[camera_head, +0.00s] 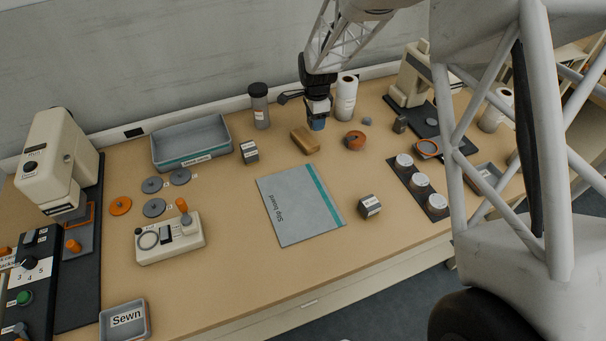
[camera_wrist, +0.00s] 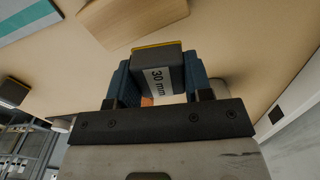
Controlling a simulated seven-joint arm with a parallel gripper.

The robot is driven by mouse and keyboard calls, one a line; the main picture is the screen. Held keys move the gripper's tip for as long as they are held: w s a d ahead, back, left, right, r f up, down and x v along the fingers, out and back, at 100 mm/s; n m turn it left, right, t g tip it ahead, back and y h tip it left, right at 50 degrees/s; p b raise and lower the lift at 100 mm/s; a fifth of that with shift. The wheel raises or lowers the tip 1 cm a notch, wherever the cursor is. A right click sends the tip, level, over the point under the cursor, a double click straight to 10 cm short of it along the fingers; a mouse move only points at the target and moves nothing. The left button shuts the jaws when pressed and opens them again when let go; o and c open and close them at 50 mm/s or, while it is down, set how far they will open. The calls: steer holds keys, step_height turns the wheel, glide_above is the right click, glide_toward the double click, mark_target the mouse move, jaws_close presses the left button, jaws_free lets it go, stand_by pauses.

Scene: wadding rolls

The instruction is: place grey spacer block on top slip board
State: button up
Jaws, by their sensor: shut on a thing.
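My gripper (camera_head: 318,118) is above the back middle of the table, behind the wooden block. In the wrist view its blue fingers (camera_wrist: 155,80) are shut on a dark grey spacer block (camera_wrist: 158,62), labelled "30 mm", with a yellowish edge. The fingers largely hide this block in the head view. The slip board (camera_head: 297,205), a flat grey sheet with a teal stripe, lies on the table in front of my gripper, apart from the held block. Nothing lies on its visible top. Part of it shows in the wrist view (camera_wrist: 28,22).
A wooden block (camera_head: 304,140) and a brown round thing (camera_head: 355,140) stand near my gripper. A white roll (camera_head: 346,98) and a dark-lidded jar (camera_head: 259,105) stand behind. Grey labelled blocks (camera_head: 249,152) and (camera_head: 369,207) flank the board. A grey tray (camera_head: 160,159) is left.

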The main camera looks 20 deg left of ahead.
steer(key=s+d+n, duration=0.1)
steer(key=s+d, duration=0.1)
steer(key=s, duration=0.4)
steer(key=s+d+r+n, duration=0.1)
steer(key=s+d, duration=0.1)
steer(key=s, duration=0.5)
steer(key=s+d+r+n, duration=0.1)
steer(key=s+d, duration=0.1)
steer(key=s, duration=0.5)
steer(key=shift+d, duration=0.3)
steer(key=s+d, duration=0.3)
steer(key=s, duration=0.2)
steer(key=s+d+f+n, duration=0.1)
steer(key=s+d, duration=0.2)
steer(key=s, duration=0.3)
steer(key=s+d+n, duration=0.1)
steer(key=s+d, duration=0.2)
steer(key=s, duration=0.3)
steer(key=shift+d+f, duration=0.2)
steer(key=shift+d, duration=0.1)
steer(key=shift+n, duration=0.3)
glide_above(299, 200)
steer(key=shift+f, duration=0.75)
steer(key=shift+s+f, duration=0.1)
steer(key=shift+f, duration=1.65)
steer(key=shift+f, duration=0.1)
steer(key=o, duration=1)
